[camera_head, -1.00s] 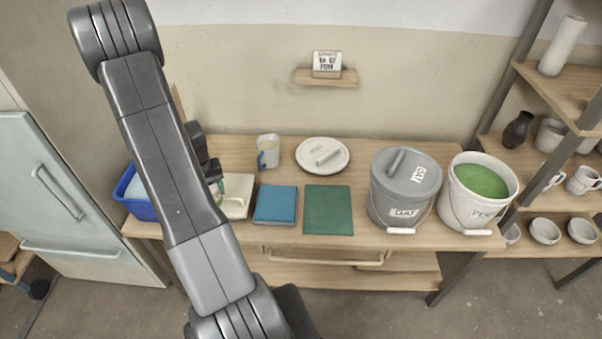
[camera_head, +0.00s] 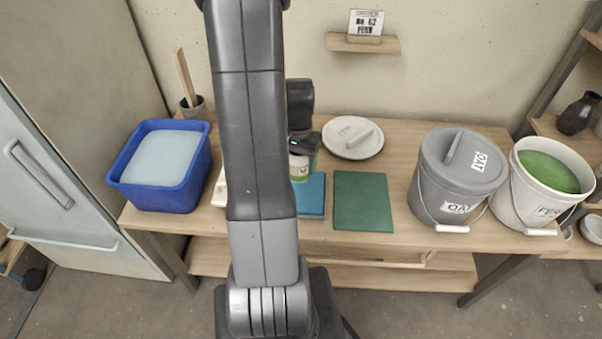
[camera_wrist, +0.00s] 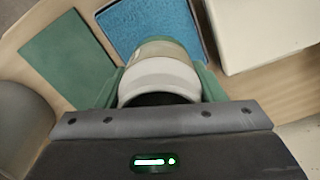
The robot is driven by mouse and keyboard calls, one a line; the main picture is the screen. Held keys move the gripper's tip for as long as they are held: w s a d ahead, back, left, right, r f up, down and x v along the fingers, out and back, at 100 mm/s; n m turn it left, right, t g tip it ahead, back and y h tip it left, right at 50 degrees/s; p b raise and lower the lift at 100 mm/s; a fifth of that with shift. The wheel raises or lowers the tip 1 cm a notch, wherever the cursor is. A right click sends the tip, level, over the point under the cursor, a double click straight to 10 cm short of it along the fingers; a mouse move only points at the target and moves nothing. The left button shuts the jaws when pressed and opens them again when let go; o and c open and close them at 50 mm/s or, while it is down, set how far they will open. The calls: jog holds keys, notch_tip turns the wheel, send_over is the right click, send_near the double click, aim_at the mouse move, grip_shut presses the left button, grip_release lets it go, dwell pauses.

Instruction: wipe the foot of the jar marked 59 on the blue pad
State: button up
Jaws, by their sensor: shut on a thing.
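My gripper (camera_head: 303,148) is shut on a pale jar with a greenish band (camera_head: 299,168). In the wrist view the jar (camera_wrist: 158,75) sits between green fingertips, its far side overlapping the blue pad. No number is readable on it, and its foot is hidden. The blue pad (camera_head: 313,202) lies on the table, partly behind my arm; it also shows in the wrist view (camera_wrist: 150,25). The jar is over or at the pad's back part; I cannot tell whether it touches.
A green pad (camera_head: 363,205) lies right of the blue one. A blue tub (camera_head: 165,190) stands left, a plate (camera_head: 352,140) behind. A grey lidded bucket (camera_head: 455,180) and a white bucket of green glaze (camera_head: 545,190) stand right. A pale block (camera_wrist: 265,30) borders the blue pad.

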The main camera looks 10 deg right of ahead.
jog(key=shift+s+d+f, duration=0.25)
jog(key=shift+f+b, duration=1.85)
jog(key=shift+f, duration=0.4)
jog(key=shift+f+b, duration=0.5)
jog(key=shift+f, duration=0.1)
